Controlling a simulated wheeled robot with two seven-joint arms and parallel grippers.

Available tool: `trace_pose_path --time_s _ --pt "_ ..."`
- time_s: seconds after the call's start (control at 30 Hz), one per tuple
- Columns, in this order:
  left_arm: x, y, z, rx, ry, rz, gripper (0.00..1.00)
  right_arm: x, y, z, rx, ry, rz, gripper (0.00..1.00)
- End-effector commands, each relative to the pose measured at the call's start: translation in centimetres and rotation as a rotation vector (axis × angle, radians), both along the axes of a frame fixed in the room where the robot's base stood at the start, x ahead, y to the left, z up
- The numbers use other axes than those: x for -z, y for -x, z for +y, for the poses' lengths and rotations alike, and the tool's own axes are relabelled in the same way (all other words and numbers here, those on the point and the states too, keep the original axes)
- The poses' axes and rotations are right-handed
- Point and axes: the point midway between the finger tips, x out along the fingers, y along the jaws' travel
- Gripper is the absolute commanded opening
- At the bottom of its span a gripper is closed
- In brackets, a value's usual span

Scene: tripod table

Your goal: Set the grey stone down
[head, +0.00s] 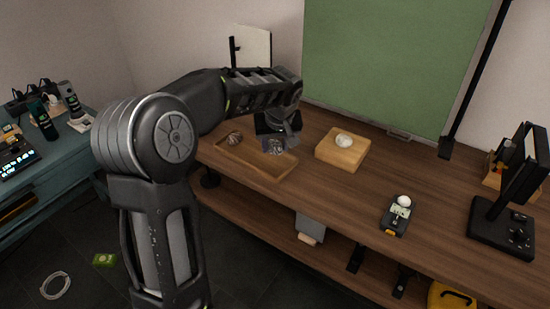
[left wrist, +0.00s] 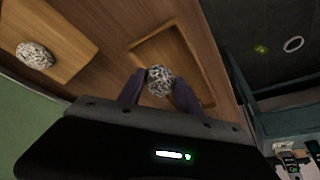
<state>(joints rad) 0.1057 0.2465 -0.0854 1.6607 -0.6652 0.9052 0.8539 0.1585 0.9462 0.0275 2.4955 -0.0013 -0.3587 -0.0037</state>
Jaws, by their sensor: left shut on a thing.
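My left gripper (head: 282,146) is shut on a speckled grey stone (left wrist: 160,80), which shows between the fingertips in the left wrist view. In the head view the gripper hangs by the right end of a shallow wooden tray (head: 262,165), and the held stone is hard to make out there. The tray also shows behind the stone in the left wrist view (left wrist: 168,42). I cannot tell whether the stone touches the tray. A brownish stone (head: 235,138) is at the tray's back left. My right gripper is not in view.
A pale speckled stone (head: 343,140) sits on a wooden block (head: 341,157) right of the tray. A small device with a white ball (head: 404,201) and a black stand (head: 501,228) are farther right on the brown table (head: 345,195). The tabletop between block and device is clear.

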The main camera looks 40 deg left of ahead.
Motion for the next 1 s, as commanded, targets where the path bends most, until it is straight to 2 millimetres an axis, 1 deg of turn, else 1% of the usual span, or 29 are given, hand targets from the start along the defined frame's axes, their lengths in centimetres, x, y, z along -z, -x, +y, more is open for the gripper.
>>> trace_pose_path --time_s 0.07,0.23,0.33,0.63,0.77,0.8,1.0 --pt "0.8 0.0 0.0 0.000 0.000 0.003 0.00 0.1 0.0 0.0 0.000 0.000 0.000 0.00" --pt "3.5 0.1 0.0 0.000 0.000 0.004 0.00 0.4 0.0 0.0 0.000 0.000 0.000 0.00" --pt "4.7 0.1 0.0 0.000 0.000 0.003 0.00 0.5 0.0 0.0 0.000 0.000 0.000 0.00" --pt "4.9 0.0 0.0 0.000 0.000 0.000 0.00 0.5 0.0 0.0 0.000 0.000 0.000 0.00" --pt "5.4 0.0 0.0 0.000 0.000 0.000 0.00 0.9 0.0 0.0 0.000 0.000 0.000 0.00" --pt "5.2 0.0 0.0 0.000 0.000 0.001 0.44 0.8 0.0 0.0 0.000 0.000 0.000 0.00" --pt "5.2 0.0 0.0 0.001 0.000 0.002 0.60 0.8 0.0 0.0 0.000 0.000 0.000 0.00"
